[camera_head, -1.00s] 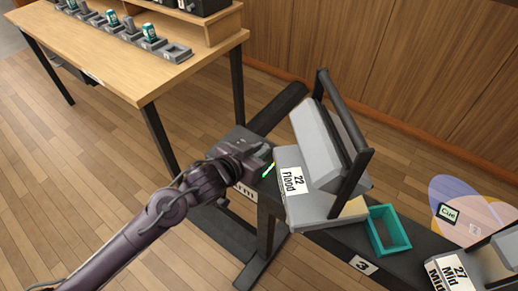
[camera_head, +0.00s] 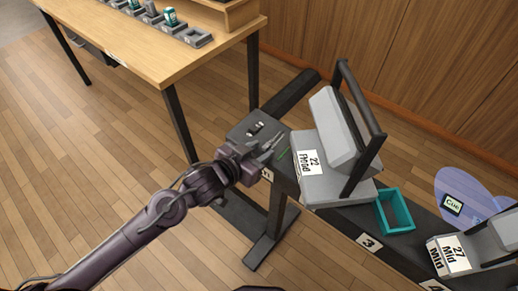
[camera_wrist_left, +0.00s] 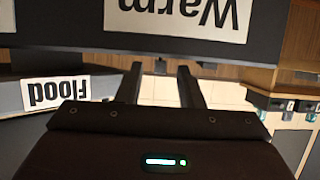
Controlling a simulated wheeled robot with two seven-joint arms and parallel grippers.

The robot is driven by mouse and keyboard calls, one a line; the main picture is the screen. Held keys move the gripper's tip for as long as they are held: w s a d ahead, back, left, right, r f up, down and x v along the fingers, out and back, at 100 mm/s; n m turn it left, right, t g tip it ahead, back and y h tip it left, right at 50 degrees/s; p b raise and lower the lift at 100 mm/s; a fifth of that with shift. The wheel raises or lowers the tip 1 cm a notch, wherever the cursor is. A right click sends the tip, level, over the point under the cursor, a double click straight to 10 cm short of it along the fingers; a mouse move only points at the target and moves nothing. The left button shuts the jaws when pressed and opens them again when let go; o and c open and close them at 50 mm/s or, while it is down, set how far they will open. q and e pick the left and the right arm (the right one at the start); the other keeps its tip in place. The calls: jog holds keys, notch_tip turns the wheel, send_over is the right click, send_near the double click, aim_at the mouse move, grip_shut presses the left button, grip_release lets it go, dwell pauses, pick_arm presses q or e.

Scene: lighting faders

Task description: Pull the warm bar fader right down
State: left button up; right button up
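The warm bar fader unit (camera_head: 245,133) is a dark grey box at the near end of the long dark rail. A small dark and white fader knob (camera_head: 256,127) shows on its top. Its white label reading "Warm" shows upside down in the left wrist view (camera_wrist_left: 178,14); in the head view the label is mostly hidden by my gripper. My left gripper (camera_head: 277,147) is beside and in front of the box, apart from the knob. Its two fingers stand apart with nothing between them in the left wrist view (camera_wrist_left: 160,85). My right gripper is not seen.
A lamp labelled "22 Flood" (camera_head: 335,125) stands right of the fader box. A teal open bin (camera_head: 395,212) and a "27 Mid" unit (camera_head: 455,253) are further right. A wooden table (camera_head: 140,45) stands behind left. The floor at left is clear.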

pick_arm(q)
jog(key=v, duration=0.7)
jog(key=shift+s+a, duration=0.2)
jog(key=shift+s, duration=0.1)
jog(key=shift+r, duration=0.1)
